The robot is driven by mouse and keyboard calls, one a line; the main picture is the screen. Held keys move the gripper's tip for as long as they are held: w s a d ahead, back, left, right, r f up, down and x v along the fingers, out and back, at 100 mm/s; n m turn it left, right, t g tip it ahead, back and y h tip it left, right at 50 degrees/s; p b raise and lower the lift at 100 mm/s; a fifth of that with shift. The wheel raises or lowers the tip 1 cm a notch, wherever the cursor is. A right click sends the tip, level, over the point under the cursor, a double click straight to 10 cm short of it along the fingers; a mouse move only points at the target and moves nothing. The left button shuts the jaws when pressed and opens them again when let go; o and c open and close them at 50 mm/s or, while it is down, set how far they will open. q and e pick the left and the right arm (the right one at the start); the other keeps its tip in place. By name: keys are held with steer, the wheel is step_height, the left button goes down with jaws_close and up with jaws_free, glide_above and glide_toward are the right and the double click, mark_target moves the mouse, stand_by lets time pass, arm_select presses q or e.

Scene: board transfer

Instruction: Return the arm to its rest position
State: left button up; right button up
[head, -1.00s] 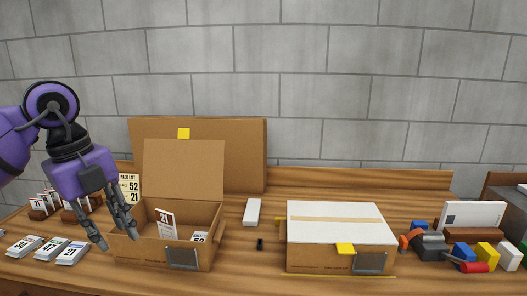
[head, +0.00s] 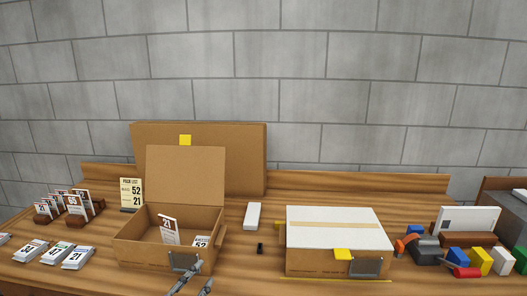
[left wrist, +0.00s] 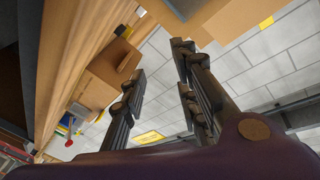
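My left gripper (head: 190,283) shows only by its fingertips at the bottom edge of the head view, in front of the open cardboard box (head: 145,252). In the left wrist view its two dark fingers (left wrist: 158,88) are spread apart with nothing between them. The open box holds a card marked 21 (head: 169,230) and a card marked 52 (head: 202,241). A pack list card (head: 131,193) reading 52 and 21 stands behind the box. My right gripper is in neither view.
A closed box with a white top (head: 337,218) stands right of centre. Card stacks (head: 55,251) lie front left, with cards in holders (head: 75,210) behind. Coloured blocks and tools (head: 465,255) crowd the right. A white block (head: 252,216) lies between the boxes.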

arm_select(q)
steer(key=s+a+f+n+g+y, duration=0.2)
steer(key=s+a+f+n+y, duration=0.15)
steer(key=s+f, duration=0.6)
steer(key=s+f+n+g, duration=0.2)
steer(key=s+f, duration=0.4)
steer(key=s, duration=0.3)
steer(key=s+f+n+g+y+p, duration=0.1)
steer(key=s+f+n+g, duration=0.1)
steer(key=s+f, duration=0.3)
steer(key=s+f+n+g+y+p, duration=0.1)
steer(key=s+f, duration=0.5)
steer(key=s, duration=0.6)
steer(key=shift+s+f+n+g, duration=0.35)
steer(key=shift+n+g, duration=0.25)
steer(key=shift+n, duration=0.55)
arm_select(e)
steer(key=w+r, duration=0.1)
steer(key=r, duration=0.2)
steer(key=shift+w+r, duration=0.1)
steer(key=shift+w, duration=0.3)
arm_select(q)
steer(key=shift+y, duration=0.25)
steer(key=shift+c, duration=0.3)
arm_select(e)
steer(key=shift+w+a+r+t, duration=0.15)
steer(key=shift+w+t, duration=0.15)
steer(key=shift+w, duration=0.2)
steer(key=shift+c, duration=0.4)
